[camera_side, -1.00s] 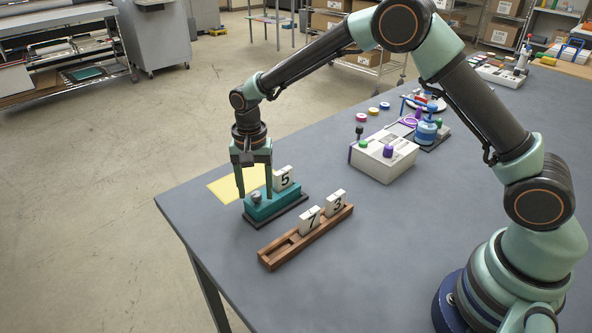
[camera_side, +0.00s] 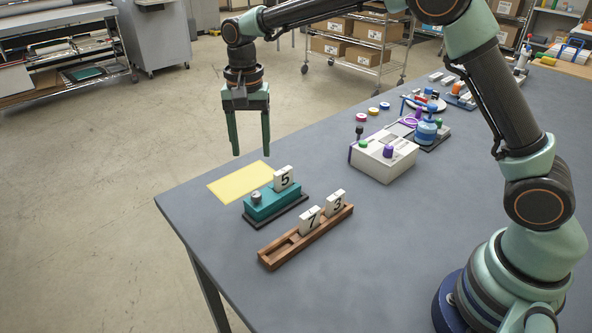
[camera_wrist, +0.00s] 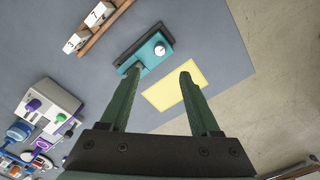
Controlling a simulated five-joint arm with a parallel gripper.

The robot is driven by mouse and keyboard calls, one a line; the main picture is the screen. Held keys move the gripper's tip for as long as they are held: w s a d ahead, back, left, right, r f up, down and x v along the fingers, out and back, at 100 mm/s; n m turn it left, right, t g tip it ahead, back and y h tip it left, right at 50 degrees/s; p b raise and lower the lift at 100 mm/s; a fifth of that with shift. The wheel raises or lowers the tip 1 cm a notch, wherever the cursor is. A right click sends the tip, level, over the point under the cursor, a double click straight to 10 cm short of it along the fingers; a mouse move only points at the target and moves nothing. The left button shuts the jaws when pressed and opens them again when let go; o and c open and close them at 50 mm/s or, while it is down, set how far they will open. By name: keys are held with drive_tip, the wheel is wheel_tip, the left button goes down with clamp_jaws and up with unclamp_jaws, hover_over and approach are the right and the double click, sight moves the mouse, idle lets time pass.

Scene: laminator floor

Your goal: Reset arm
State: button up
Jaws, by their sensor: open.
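My gripper (camera_side: 250,152) is open and empty. It hangs fingers down in the air above the table's far left edge, apart from everything on the table. In the wrist view my gripper (camera_wrist: 158,72) shows both fingers spread, with the yellow sheet and the teal block between and beyond them. The yellow sheet (camera_side: 240,181) lies flat near the table edge. The teal block (camera_side: 272,204) on a dark base has a silver knob (camera_side: 256,197) and a white tile marked 5 (camera_side: 283,178) standing at its right end.
A wooden rack (camera_side: 283,252) holds upright tiles marked 7 (camera_side: 310,220) and 3 (camera_side: 335,203). A white control box (camera_side: 384,158) with green and purple knobs stands at the back right, near several coloured discs. The table's left corner is bare.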

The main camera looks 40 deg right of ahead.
drive_tip(key=shift+r, duration=0.25)
drive_tip(key=s+d+r+n+t, duration=0.3)
drive_tip(key=s+d+r+n, duration=0.1)
drive_tip(key=s+d+r, duration=0.4)
drive_tip(key=s+d+n+t, duration=0.2)
drive_tip(key=s+d+n, duration=0.2)
drive_tip(key=s, duration=0.8)
drive_tip(key=shift+d+f+n+t, duration=0.25)
drive_tip(key=shift+d+n+t, duration=0.05)
drive_tip(key=shift+d+n, duration=0.1)
